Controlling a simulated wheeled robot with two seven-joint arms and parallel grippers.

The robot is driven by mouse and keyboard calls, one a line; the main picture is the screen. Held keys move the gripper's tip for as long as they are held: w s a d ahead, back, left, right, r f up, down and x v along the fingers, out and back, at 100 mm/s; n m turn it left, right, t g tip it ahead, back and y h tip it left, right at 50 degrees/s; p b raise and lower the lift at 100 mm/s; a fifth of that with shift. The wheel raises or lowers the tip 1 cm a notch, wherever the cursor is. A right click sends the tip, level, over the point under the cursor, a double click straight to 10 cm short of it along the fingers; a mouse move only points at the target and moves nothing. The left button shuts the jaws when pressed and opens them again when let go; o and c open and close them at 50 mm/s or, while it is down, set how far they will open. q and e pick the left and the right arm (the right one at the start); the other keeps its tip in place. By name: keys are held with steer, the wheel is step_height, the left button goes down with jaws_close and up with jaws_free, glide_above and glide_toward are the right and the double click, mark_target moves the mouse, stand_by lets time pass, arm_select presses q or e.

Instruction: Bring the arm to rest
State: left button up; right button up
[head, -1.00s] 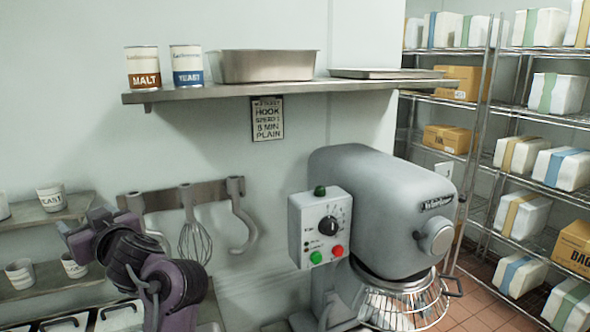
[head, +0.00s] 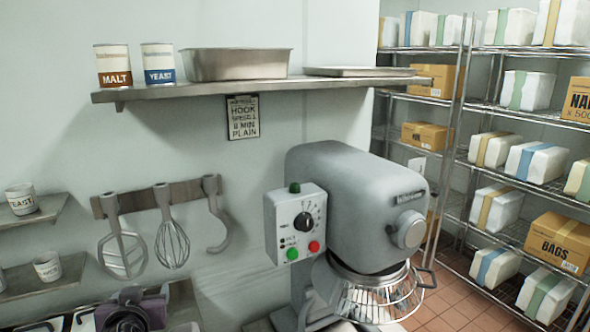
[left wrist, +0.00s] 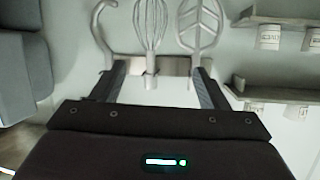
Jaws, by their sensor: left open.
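My left arm shows as a dark purple and black part at the bottom left of the head view, below the tool rack. In the left wrist view my left gripper (left wrist: 159,72) is open, with nothing between its two fingers. That view is upside down, and the hanging tools lie beyond the fingers. My right arm and gripper are not in view.
A tool rack (head: 138,198) holds a paddle, whisk (head: 172,241) and dough hook (head: 218,228). A grey mixer (head: 345,205) stands right of it. Above is a shelf (head: 215,88) with cans and a pan. Stocked wire racks (head: 458,165) stand at right.

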arm_select(q)
steer(key=s+d+f+m+g+h, duration=0.3)
steer(key=s+d+f+g, duration=0.25)
steer(key=s+f, duration=0.45)
steer(key=s+d+f+m+g+h, duration=0.2)
steer(key=s+d+f+g, duration=0.35)
steer(key=s, duration=0.75)
step_height(320, 180, down, 36)
steer(key=s+b, duration=0.2)
steer(key=b, duration=0.3)
steer(key=s+a+f+b, duration=0.1)
steer(key=s+f+b, duration=0.1)
steer(key=s+f, duration=0.8)
steer(key=s+a+f+g+b, duration=0.1)
steer(key=s+a+f+b, duration=0.1)
steer(key=s+f, duration=0.8)
step_height(320, 180, down, 3)
steer(key=shift+f+m, duration=0.2)
steer(key=shift+m, duration=0.1)
